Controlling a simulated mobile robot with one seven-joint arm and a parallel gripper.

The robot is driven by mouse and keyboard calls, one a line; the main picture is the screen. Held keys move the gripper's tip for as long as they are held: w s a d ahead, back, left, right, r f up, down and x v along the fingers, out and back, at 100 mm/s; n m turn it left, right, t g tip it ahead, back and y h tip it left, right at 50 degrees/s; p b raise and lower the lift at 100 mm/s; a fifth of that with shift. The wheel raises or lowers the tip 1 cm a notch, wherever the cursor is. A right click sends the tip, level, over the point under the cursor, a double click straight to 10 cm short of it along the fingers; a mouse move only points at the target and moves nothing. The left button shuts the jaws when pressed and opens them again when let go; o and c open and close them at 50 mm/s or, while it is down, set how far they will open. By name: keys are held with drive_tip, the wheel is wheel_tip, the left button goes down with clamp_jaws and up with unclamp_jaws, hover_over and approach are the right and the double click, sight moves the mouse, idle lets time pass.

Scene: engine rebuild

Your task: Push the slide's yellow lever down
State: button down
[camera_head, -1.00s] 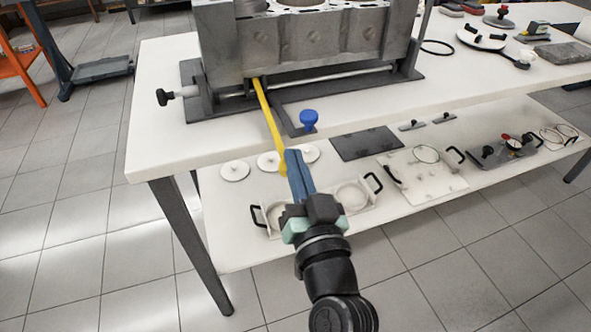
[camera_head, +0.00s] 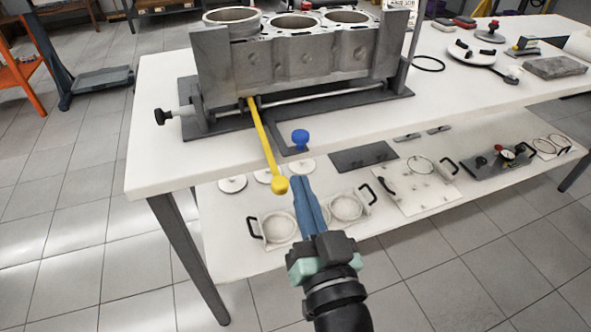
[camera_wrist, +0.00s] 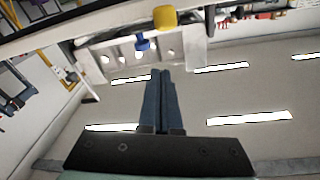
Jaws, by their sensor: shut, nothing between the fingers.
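The slide's yellow lever (camera_head: 264,145) runs from under the engine block forward past the table's front edge and slopes down to a round yellow knob (camera_head: 280,184). The knob also shows at the top of the wrist view (camera_wrist: 165,18). My gripper (camera_head: 303,182) is shut and empty, with its blue fingers together. In the head view the fingertips are just right of the knob, with a small gap in the picture. In the wrist view the fingertips (camera_wrist: 161,72) point up, below the knob in the picture and apart from it.
The grey engine block (camera_head: 290,60) stands on a dark slide base on the white table (camera_head: 160,120). A blue knob (camera_head: 300,137) stands near the front edge, right of the lever. The lower shelf (camera_head: 235,240) holds white discs, handled trays and plates.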

drive_tip(key=v, duration=0.3)
drive_tip(key=shift+s+d, duration=0.1)
drive_tip(key=shift+s, duration=0.2)
drive_tip(key=shift+r, duration=0.15)
